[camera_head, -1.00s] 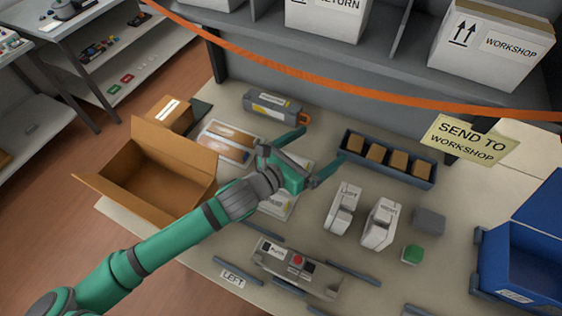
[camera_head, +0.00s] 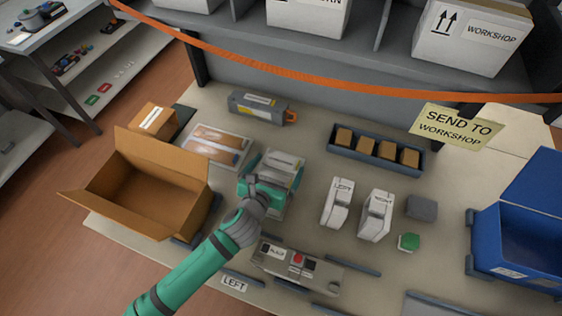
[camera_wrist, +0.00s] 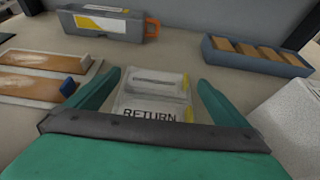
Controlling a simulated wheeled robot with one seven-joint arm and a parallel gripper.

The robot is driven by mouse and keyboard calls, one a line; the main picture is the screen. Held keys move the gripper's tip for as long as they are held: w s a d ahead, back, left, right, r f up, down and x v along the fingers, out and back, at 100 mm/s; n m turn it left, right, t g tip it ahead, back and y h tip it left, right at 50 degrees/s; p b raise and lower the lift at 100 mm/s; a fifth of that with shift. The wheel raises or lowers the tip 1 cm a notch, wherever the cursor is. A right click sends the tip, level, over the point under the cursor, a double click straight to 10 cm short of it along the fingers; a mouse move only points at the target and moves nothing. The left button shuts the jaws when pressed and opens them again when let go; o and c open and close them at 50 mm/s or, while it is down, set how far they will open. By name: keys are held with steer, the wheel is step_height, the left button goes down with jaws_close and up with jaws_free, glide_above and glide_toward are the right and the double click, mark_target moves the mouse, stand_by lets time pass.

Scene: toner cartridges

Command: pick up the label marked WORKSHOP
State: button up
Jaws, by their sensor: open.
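My gripper (camera_head: 270,175) is open above a small stand of pale labels (camera_head: 284,161) left of the table's middle. In the wrist view, the open fingers (camera_wrist: 159,80) flank a pale label reading RETURN (camera_wrist: 150,112), with nothing held between them. Another pale piece with a dark line (camera_wrist: 160,80) lies just beyond it; its wording cannot be read. No loose label reading WORKSHOP can be made out. That word shows on a yellow SEND TO WORKSHOP sign (camera_head: 457,126) and on a white box (camera_head: 472,38) on the shelf. My gripper hides part of the label stand.
An open cardboard box (camera_head: 150,190) stands left. A grey toner cartridge (camera_head: 260,107) lies behind the gripper, and a dark tray of brown blocks (camera_head: 374,168) is at back right. White LEFT and RIGHT units (camera_head: 338,203) and a blue bin (camera_head: 515,243) stand right. An orange strap (camera_head: 330,81) crosses the shelf front.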

mark_target(282, 161)
steer(key=shift+x, duration=2.95)
steer(key=shift+a, duration=0.15)
steer(key=shift+c, duration=0.3)
steer(key=c, duration=0.8)
